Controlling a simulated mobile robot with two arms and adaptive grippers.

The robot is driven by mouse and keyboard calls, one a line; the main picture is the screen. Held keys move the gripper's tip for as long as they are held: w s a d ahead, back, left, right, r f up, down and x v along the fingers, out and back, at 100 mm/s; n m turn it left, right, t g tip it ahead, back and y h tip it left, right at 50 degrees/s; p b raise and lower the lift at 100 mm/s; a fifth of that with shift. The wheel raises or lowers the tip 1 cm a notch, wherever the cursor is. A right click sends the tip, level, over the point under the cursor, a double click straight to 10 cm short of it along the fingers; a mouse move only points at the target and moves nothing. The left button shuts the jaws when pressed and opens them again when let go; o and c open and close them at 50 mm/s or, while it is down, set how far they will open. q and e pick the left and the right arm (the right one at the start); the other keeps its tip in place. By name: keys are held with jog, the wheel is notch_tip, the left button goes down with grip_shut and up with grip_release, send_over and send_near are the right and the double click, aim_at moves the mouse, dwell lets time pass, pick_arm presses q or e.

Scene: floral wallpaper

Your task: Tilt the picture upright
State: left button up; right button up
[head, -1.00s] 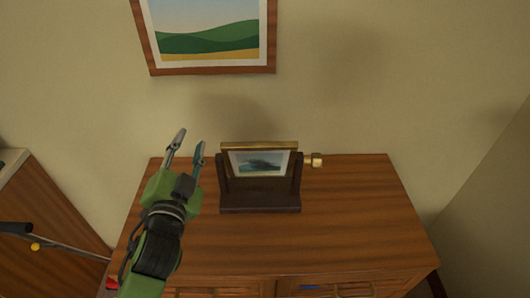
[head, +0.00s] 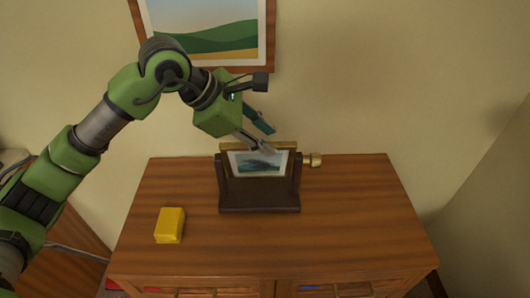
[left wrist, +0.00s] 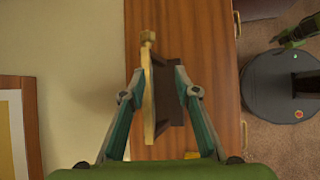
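The small picture (head: 258,162) in a gold frame hangs between the posts of a dark wooden stand (head: 260,203) on the cabinet. Its face leans, with the top edge toward the front. A gold knob (head: 316,160) sticks out at its right side. My left gripper (head: 267,140) is at the picture's top edge. In the left wrist view the gripper (left wrist: 159,75) is open, with one finger on each side of the gold frame (left wrist: 148,100); I cannot tell whether either touches it. A green part of mine at the right of that view may be my right gripper (left wrist: 298,32), too small to read.
A yellow block (head: 169,225) lies on the cabinet top (head: 345,225), left of the stand. A large landscape picture (head: 222,35) hangs on the wall close behind my left arm. The cabinet's right side and front are clear.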

pick_arm(q)
jog(key=w+a+t+y, duration=0.1)
jog(key=w+a+y, duration=0.1)
jog(key=a, duration=0.3)
jog(key=p, duration=0.4)
send_near(265, 160)
jog(key=shift+y, duration=0.3)
jog(key=x, duration=0.2)
jog(key=d+x, duration=0.1)
jog(key=x, duration=0.2)
jog(key=r+x, duration=0.1)
jog(key=x, duration=0.2)
jog(key=shift+w+d, duration=0.15)
jog(key=shift+w, duration=0.2)
grip_shut()
